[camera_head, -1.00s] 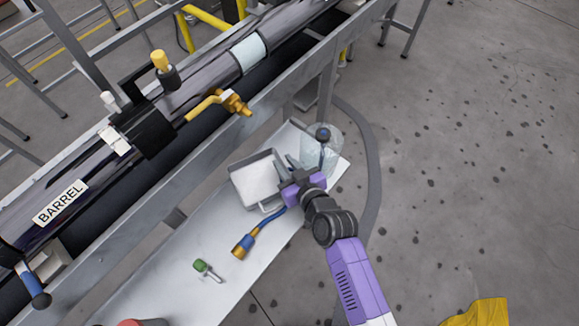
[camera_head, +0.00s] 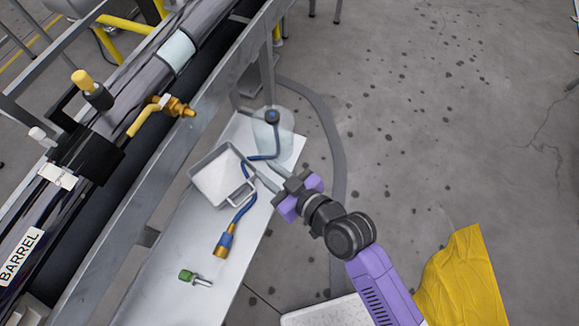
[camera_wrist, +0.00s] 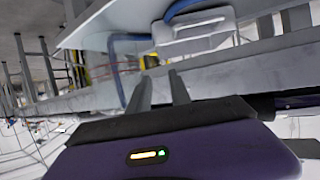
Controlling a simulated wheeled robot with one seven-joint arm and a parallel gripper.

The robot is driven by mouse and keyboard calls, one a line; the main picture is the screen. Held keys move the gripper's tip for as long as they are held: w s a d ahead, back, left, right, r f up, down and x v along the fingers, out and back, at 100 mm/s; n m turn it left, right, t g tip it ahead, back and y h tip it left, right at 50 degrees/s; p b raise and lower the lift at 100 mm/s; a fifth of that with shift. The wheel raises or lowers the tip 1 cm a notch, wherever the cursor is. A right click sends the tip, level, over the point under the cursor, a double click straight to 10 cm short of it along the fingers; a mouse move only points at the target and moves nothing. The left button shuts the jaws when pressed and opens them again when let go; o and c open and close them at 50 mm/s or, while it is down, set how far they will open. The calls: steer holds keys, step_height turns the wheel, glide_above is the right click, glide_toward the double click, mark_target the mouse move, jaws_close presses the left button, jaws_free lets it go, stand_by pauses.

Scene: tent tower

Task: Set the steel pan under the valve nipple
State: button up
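The steel pan (camera_head: 207,196) is a square, shallow tray with a wire handle on its right side. It sits on the pale shelf below the barrel machine, and its handle shows in the wrist view (camera_wrist: 200,40). The brass valve nipple (camera_head: 183,107), with a yellow lever beside it, sticks out from the barrel, above and behind the pan in the head view. My gripper (camera_head: 269,174) is just right of the pan handle, apparently apart from it. Its two fingers stand apart with nothing between them, as the wrist view (camera_wrist: 159,85) shows.
A blue hose (camera_head: 243,210) with a brass end lies beside the pan handle, near my fingers. A clear container (camera_head: 284,142) stands behind it. A green-capped fitting (camera_head: 189,276) lies nearer on the shelf (camera_head: 170,255). A yellow cloth (camera_head: 462,280) is at lower right.

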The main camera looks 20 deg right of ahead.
steer(key=s+d+r+m+t+h, duration=0.25)
steer(key=s+d+m+h, duration=0.2)
steer(key=s+d, duration=0.95)
steer(key=s+d+r+m+h, duration=0.1)
steer(key=s+d+r+h, duration=0.1)
steer(key=s+r, duration=0.9)
steer(key=shift+s+d+r+t, duration=0.3)
steer(key=shift+s+r+t, duration=0.1)
steer(key=shift+s, duration=0.35)
